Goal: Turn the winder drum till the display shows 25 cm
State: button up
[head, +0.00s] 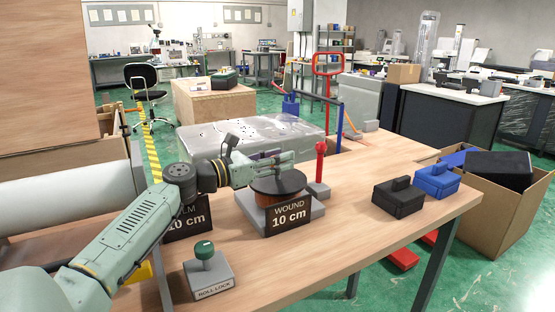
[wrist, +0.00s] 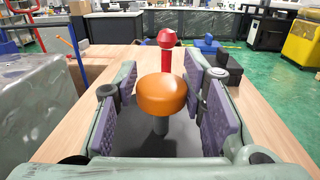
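The winder drum has a black top disc (head: 280,184) over an orange-brown body and sits on a grey base on the table. The display (head: 289,216) in front of it reads "WOUND 10 cm". My gripper (head: 283,161) is just above the disc. In the wrist view an orange knob (wrist: 162,94) on a short grey post stands between the two purple-padded fingers of my gripper (wrist: 164,85). A gap shows on each side of the knob, so the fingers are open. The knob is hidden behind the fingers in the head view.
A second display (head: 187,222), partly hidden by my arm, also shows 10 cm. A green-knobbed roll lock (head: 207,272) stands front left. A red-topped post (head: 320,160) is close behind the drum. Black (head: 398,198) and blue (head: 437,181) blocks sit to the right.

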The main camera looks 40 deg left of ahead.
jog(key=o, duration=0.4)
jog(key=shift+c, duration=0.2)
notch_tip(320, 180, up, 10)
dwell(0.4)
jog(key=shift+d, duration=0.1)
